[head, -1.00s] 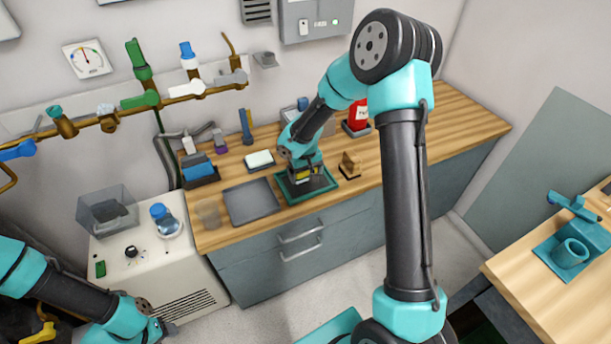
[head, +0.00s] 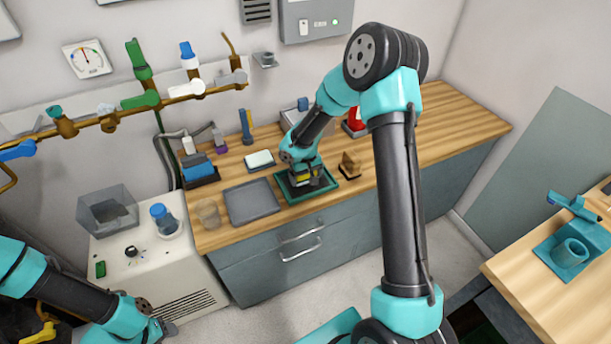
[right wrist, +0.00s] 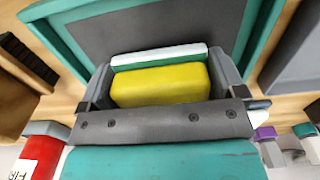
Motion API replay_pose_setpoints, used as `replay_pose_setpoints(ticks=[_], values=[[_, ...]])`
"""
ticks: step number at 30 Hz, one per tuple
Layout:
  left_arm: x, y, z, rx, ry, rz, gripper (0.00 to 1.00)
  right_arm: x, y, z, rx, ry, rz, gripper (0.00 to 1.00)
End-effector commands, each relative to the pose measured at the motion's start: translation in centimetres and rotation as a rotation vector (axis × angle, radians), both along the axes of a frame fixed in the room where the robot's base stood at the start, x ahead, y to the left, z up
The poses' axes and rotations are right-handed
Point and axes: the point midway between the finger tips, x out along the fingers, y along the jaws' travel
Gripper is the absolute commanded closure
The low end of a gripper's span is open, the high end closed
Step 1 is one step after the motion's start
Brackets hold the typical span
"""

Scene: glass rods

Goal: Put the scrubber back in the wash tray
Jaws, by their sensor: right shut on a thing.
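The scrubber (right wrist: 160,86) shows in the right wrist view as a yellow block with a green and white layer along its far side. My right gripper (head: 306,182) is shut on it, with a finger at each end of the block. In the head view the gripper points down over the teal-rimmed wash tray (head: 287,196) on the wooden counter. The tray's teal rim and dark floor also show in the right wrist view (right wrist: 248,45). I cannot tell whether the scrubber touches the tray floor. My left gripper (head: 163,326) is low at the left, away from the counter.
A grey tray (head: 252,203) lies left of the wash tray. A white block in a dark dish (head: 260,160) is behind it. A brown wooden holder (head: 349,165) stands close on the right, and a red bottle (head: 355,124) behind. The counter's right side is clear.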

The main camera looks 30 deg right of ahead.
Motion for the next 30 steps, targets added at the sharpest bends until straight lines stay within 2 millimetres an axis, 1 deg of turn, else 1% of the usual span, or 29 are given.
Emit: replay_pose_setpoints(ticks=[18,19,21,22,30], values=[[0.0,0.0,0.0,0.000,0.000,0.000,0.48,-0.1,0.0,-1.4,0.001,0.003,0.000,0.45],[0.0,0.0,0.0,0.000,0.000,0.000,0.48,-0.1,0.0,-1.4,0.001,0.003,0.000,0.08],[0.0,0.0,0.0,0.000,0.000,0.000,0.48,-0.1,0.0,-1.5,0.001,0.004,0.000,0.01],[0.0,0.0,0.0,0.000,0.000,0.000,0.48,-0.1,0.1,-1.5,0.002,0.005,0.000,0.00],[0.0,0.0,0.0,0.000,0.000,0.000,0.48,-0.2,0.1,-1.4,0.003,0.005,-0.002,0.00]])
